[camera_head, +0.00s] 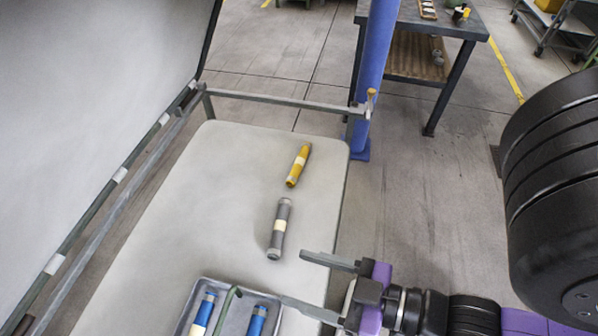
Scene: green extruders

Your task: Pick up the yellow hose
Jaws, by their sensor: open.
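The yellow hose (298,165) lies near the far right end of the pale table (180,215), with a light band around its middle. It is apart from everything else and fully visible. My gripper (308,281) reaches in from the lower right, over the table's right edge. Its two grey fingers are spread apart and point left, with nothing between them. It is well short of the yellow hose, which lies farther up the picture.
A grey hose (280,228) with a pale band lies between my gripper and the yellow hose. A grey tray (207,283) with blue hoses (203,313) is at the bottom. A metal rail (285,99) and blue post (374,70) stand beyond. The table's left side is clear.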

